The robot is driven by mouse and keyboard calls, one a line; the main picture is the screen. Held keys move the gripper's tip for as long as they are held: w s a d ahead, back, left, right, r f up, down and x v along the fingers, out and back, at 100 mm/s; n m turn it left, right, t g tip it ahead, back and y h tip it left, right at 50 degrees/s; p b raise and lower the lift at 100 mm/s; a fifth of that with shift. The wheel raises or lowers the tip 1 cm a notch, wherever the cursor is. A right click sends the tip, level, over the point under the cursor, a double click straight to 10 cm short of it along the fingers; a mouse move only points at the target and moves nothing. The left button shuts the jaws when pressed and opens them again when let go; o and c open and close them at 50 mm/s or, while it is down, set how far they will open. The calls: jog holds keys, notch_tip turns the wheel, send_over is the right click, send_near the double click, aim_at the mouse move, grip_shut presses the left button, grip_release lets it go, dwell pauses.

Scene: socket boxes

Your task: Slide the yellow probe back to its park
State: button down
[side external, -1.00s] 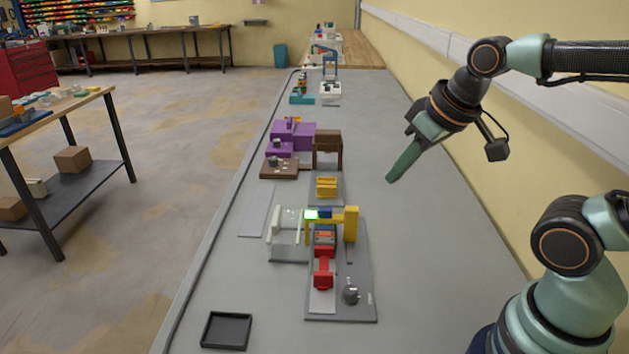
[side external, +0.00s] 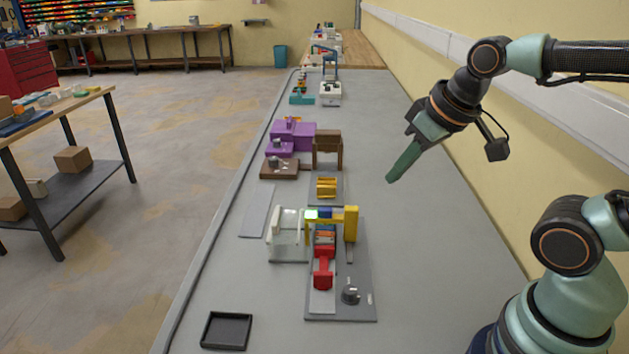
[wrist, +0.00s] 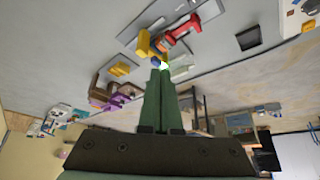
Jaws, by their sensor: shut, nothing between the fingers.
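A yellow upright with an arm reaching left, which I take for the yellow probe (side external: 351,224), stands on a grey base plate (side external: 362,285). A lit green patch and a blue part sit along its arm. In the wrist view the yellow part (wrist: 144,44) lies just beyond my fingertips in the picture. I cannot tell its park from these frames. My gripper (side external: 390,180) is shut and empty, raised over the bench to the right of and behind the fixture, apart from it. Its closed green fingers also fill the middle of the wrist view (wrist: 161,72).
A red clamp-like part (side external: 323,272) and a grey knob (side external: 350,292) share the plate. A pale stand (side external: 285,240) is left of it, a yellow block (side external: 326,187) behind. Purple and brown fixtures (side external: 297,135) stand farther back. A black tray (side external: 227,330) lies front left. The bench right of the plate is clear.

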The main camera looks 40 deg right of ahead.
jog(key=c, duration=0.7)
grip_release()
jog(key=shift+w, duration=0.15)
jog(key=n+g, duration=0.5)
jog(key=n, duration=0.4)
send_over(350, 239)
jog(key=f, duration=0.8)
jog(key=shift+w+d, duration=0.2)
jog(key=shift+d, duration=0.05)
jog(key=shift+w+d+f+g, duration=0.1)
jog(key=shift+w+f+g, duration=0.1)
jog(key=shift+f+g, duration=0.15)
notch_tip(350, 239, down, 12)
jog(key=shift+r, duration=0.1)
jog(key=shift+c, duration=0.2)
grip_shut()
